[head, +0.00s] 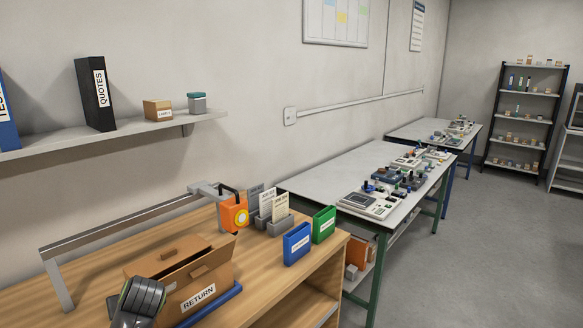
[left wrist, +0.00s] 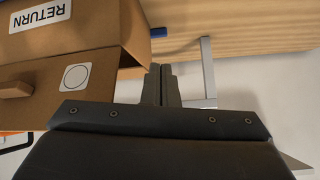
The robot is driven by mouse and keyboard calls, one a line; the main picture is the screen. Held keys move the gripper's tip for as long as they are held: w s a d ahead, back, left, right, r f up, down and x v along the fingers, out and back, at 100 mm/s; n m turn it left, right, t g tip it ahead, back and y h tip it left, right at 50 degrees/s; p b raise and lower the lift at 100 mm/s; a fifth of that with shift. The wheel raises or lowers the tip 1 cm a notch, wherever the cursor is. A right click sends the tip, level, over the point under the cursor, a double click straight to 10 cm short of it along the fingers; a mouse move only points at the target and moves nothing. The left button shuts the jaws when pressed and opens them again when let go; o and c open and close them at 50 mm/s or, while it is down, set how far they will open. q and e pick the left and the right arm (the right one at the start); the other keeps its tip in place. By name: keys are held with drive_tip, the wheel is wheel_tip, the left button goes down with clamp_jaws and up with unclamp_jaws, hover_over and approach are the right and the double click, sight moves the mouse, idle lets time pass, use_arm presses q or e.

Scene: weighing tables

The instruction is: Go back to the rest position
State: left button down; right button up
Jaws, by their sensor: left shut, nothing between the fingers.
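My left gripper (left wrist: 161,70) shows in the left wrist view with its two dark fingers together and nothing between them. Its fingertips are beside the cardboard RETURN box (left wrist: 95,40), which looks upside down in that view. I cannot tell whether they touch it. A dark ribbed part of my left arm is in front of the box's left side at the lower edge, and the fingertips cannot be made out there. My right gripper is in neither view.
A metal rail (head: 120,217) runs along the back. A wall shelf (head: 130,130) is above. Open floor lies to the right.

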use_arm(q)
drive_tip(key=s+d+f+m+g+h, duration=0.1)
drive_tip(key=s+f+m, duration=0.1)
drive_tip(key=s+f, duration=0.55)
drive_tip(key=s+d+f+m+h, duration=0.15)
drive_tip(key=s+f, duration=0.35)
drive_tip(key=s, duration=0.5)
drive_tip(key=s+d+f+m+g+h, duration=0.1)
drive_tip(key=s+d+m+g+h, duration=0.2)
drive_tip(key=s, duration=1.8)
wheel_tip(320, 180, down, 25)
drive_tip(key=s+f+g, duration=0.1)
drive_tip(key=s+f, duration=1.3)
drive_tip(key=f, duration=0.2)
drive_tip(key=shift+s+d+f+g+b, duration=0.3)
drive_tip(key=shift+d+b, duration=0.05)
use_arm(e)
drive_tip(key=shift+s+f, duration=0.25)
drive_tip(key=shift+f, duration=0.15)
